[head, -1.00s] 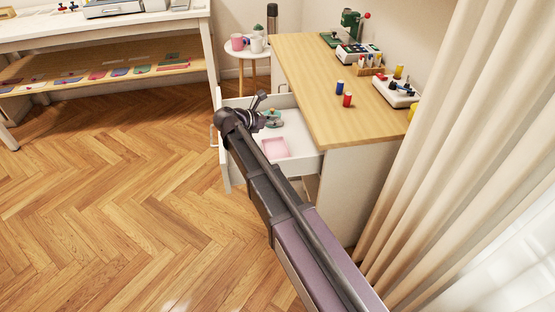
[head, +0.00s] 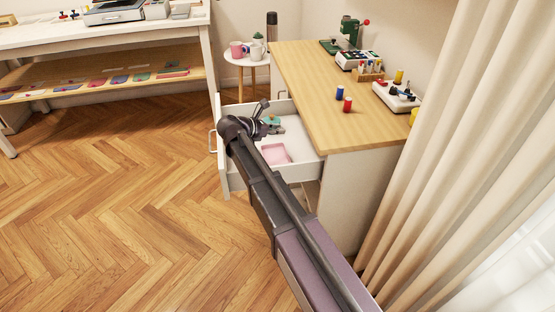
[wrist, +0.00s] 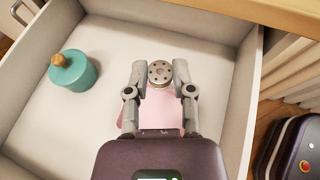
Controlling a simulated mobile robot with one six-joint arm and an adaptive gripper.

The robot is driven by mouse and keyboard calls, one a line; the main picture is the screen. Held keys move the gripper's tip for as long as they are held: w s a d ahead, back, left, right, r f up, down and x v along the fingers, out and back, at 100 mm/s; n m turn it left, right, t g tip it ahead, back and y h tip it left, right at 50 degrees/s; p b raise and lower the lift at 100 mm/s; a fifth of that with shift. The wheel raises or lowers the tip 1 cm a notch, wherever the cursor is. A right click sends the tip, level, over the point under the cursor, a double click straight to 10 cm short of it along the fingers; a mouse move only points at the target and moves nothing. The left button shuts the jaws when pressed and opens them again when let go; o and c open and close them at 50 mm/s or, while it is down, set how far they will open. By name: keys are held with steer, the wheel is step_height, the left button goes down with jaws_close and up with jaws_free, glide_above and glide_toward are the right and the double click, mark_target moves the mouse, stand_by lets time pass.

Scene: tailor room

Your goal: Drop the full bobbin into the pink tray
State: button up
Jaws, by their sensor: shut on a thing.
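My gripper (wrist: 160,78) is shut on a round metal bobbin (wrist: 160,72), gripped between its fingertips. The bobbin's flat end with small holes faces the wrist camera; any thread on it is hidden. The pink tray (wrist: 158,108) lies on the drawer floor beneath the fingers, partly covered by them and my wrist in the wrist view. In the head view, the pink tray (head: 276,153) shows in the open drawer, right of my arm. My gripper (head: 268,122) is over the drawer there, and the bobbin cannot be made out.
The white drawer (head: 296,165) stands open from the wooden-topped cabinet (head: 310,80). A teal pot with a wooden knob (wrist: 73,70) stands in the drawer, left of my gripper. Blue (head: 339,92) and red (head: 347,104) spools stand on the cabinet top. Curtains (head: 455,130) hang at right.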

steer(key=shift+f+b, duration=2.3)
steer(key=shift+f, duration=0.2)
steer(key=o, duration=0.8)
steer(key=shift+o, duration=0.2)
steer(key=shift+r, duration=0.1)
